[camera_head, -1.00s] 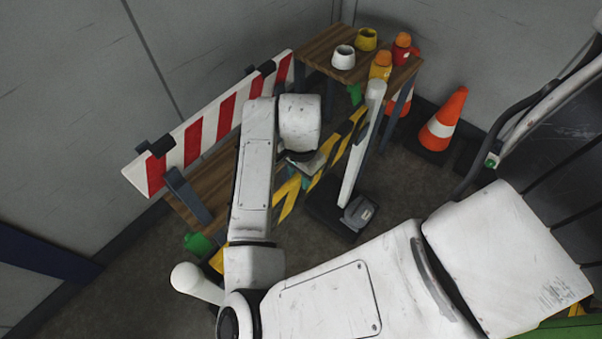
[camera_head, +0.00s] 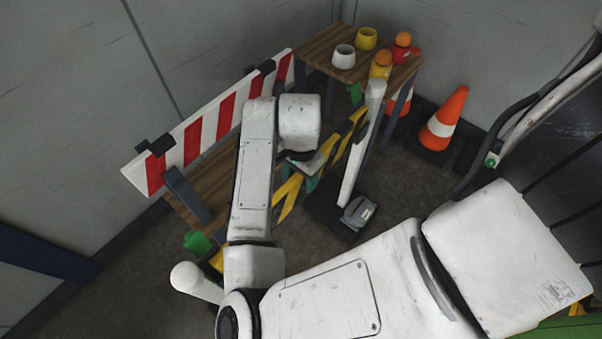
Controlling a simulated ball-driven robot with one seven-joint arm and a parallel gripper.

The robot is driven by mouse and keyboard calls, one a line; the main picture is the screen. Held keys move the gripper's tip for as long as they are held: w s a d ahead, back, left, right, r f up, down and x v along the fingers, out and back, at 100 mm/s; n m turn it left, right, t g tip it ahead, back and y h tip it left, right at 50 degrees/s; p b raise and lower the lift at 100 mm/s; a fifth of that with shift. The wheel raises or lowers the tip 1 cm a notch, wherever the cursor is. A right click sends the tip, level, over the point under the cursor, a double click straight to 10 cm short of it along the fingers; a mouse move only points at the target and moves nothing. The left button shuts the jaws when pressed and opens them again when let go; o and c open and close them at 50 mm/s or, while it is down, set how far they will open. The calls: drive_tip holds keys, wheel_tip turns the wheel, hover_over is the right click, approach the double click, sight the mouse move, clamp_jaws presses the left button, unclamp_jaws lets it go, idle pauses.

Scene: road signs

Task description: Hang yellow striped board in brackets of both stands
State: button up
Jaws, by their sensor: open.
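The yellow and black striped board (camera_head: 287,193) runs diagonally beneath my forearm, its upper end showing near the white stand post (camera_head: 362,145). My wrist covers its middle. The post rises from a dark base with a grey block (camera_head: 358,212). My gripper (camera_head: 305,166) is at the board's middle, open and mostly hidden under the wrist; I cannot tell whether it touches the board. A white rounded piece (camera_head: 195,282) shows at lower left; I cannot tell whether it belongs to the other stand. The brackets cannot be made out.
A red and white striped board (camera_head: 197,135) stands behind a wooden bench (camera_head: 212,180). A wooden table (camera_head: 322,48) holds white and yellow cups and orange-topped lamps. An orange cone (camera_head: 443,119) stands on the right. Grey walls close the corner. Dark floor (camera_head: 415,185) is open right of the post.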

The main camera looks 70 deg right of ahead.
wheel_tip(320, 180, up, 11)
drive_tip(key=shift+f+p, duration=0.1)
drive_tip(key=shift+p, duration=0.45)
idle(0.6)
